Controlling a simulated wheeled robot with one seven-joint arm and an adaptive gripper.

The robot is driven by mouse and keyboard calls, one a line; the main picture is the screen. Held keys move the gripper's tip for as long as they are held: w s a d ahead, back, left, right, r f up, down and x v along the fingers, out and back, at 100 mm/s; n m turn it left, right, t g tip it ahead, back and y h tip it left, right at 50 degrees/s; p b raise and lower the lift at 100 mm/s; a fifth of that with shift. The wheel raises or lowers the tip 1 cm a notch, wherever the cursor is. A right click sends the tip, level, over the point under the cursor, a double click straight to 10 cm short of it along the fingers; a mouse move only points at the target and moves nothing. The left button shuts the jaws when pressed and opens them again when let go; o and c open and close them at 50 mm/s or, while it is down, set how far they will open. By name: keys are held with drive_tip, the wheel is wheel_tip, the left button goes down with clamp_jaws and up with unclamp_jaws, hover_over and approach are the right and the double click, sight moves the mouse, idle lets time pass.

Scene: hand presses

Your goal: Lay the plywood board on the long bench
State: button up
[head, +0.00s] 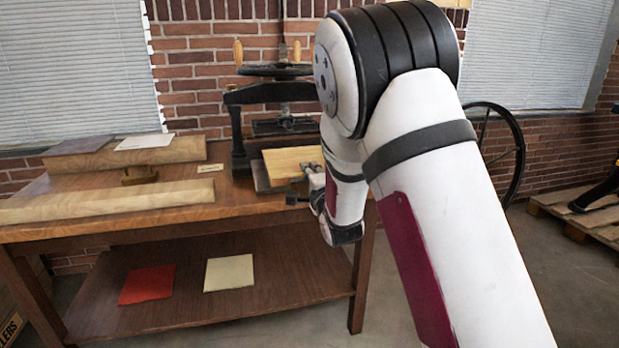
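A pale wooden board (284,164), which looks like the plywood board, lies flat at the black hand press (237,128), on or just above its grey bed. My arm hides its right end. My gripper (302,188) is at the board's front right edge, small and partly hidden by my arm. I cannot tell whether its fingers are closed on the board or only beside it. The long bench (100,229) is a brown wooden table with a lower shelf, and the press stands at its right end.
Two long pale planks (105,203) lie on the bench's left part, the rear one raised, with a grey sheet (80,146) and a white sheet (144,142) on it. Red (147,285) and cream (229,273) sheets lie on the lower shelf. A spoked wheel (518,150) stands right.

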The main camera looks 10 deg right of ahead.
drive_tip(key=shift+w, duration=0.1)
drive_tip(key=shift+c, duration=0.4)
clamp_jaws()
wheel_tip(320, 180, up, 3)
drive_tip(key=shift+r, duration=0.1)
drive_tip(key=s+r+b, duration=0.2)
drive_tip(key=s+b, duration=0.3)
drive_tip(key=s, duration=1.1)
drive_tip(key=shift+s+r+b, duration=0.15)
drive_tip(key=shift+r+b, duration=0.2)
idle(0.6)
drive_tip(key=shift+s+b, duration=0.2)
drive_tip(key=shift+b, duration=0.7)
